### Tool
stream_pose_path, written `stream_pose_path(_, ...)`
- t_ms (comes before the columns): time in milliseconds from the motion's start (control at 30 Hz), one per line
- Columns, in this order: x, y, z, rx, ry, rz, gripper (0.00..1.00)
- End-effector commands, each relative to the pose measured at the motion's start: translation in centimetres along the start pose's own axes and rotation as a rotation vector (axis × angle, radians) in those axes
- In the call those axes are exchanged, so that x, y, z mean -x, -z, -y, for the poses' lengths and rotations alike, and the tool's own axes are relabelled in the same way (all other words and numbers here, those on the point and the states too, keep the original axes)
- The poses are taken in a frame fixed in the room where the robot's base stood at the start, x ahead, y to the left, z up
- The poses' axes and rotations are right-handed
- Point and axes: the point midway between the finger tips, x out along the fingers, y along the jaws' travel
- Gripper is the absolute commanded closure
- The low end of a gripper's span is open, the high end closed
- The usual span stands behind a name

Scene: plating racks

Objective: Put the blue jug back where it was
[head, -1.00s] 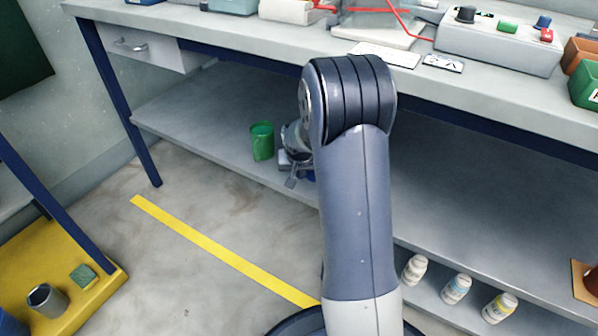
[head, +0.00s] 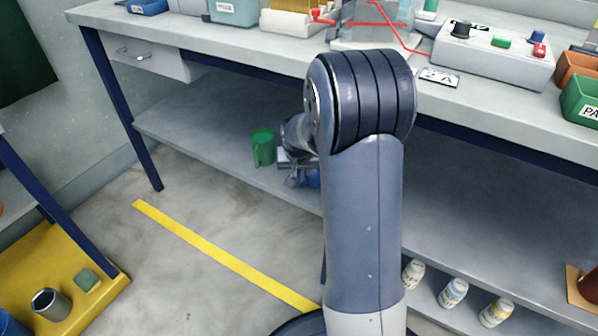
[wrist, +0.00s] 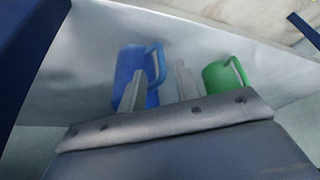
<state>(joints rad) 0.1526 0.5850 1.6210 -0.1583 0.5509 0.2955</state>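The blue jug (wrist: 127,72) stands on the lower shelf in the wrist view, its handle on its right side. My gripper (wrist: 165,78) is open. One finger overlaps the jug's body in the picture, and the handle shows between the two fingers. I cannot tell whether a finger touches the jug. In the head view my gripper (head: 292,172) is low over the shelf, and only a bit of the blue jug (head: 313,178) shows beside my arm.
A green jug (head: 263,147) stands on the same lower shelf (head: 200,135), close to my gripper; it also shows in the wrist view (wrist: 222,76). The workbench top (head: 240,42) is above. Several bottles (head: 453,293) stand lower right. A yellow line (head: 220,255) marks the floor.

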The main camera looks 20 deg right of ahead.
Motion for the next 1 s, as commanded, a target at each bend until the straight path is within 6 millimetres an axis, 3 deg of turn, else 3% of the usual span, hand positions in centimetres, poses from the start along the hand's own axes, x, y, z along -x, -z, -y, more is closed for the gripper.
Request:
stream_pose_path(33, 1.6, 0.2, 0.0, 0.0, 0.001, -0.003, 0.69)
stream_pose_path(100, 3.0, 0.2, 0.0, 0.0, 0.001, -0.003, 0.69)
stream_pose_path(300, 5.3, 0.1, 0.0, 0.0, 0.0, 0.0, 0.69)
stream_pose_path(1000, 5.8, 0.0, 0.0, 0.0, 0.0, 0.0, 0.69)
